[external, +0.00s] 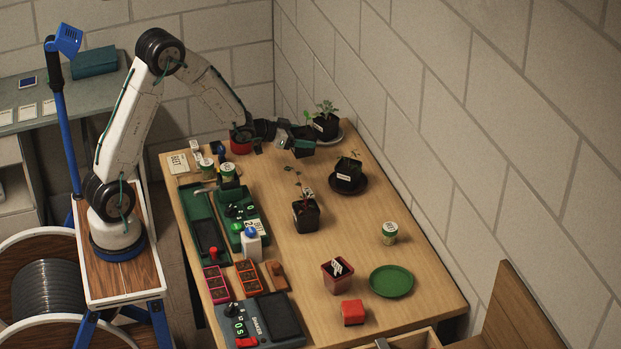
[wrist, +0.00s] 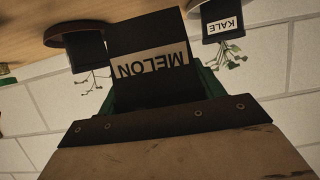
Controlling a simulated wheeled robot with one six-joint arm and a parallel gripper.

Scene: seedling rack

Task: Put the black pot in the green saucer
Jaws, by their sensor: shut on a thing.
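My gripper (external: 298,141) is over the far part of the table, shut on a black pot (external: 304,152). In the wrist view the pot (wrist: 150,35) has a white MELON label, and green finger parts of my gripper (wrist: 160,92) show at its sides. My gripper hides part of the pot. The green saucer (external: 391,281) lies flat and empty near the table's front right, well away from my gripper.
A KALE pot (wrist: 224,18) stands on a pale saucer (external: 339,136) at the back. Another black pot (external: 349,176) sits on a dark saucer. A black pot (external: 306,215), a seed tin (external: 389,233), a red pot (external: 336,277) and a red block (external: 353,312) stand nearer the green saucer.

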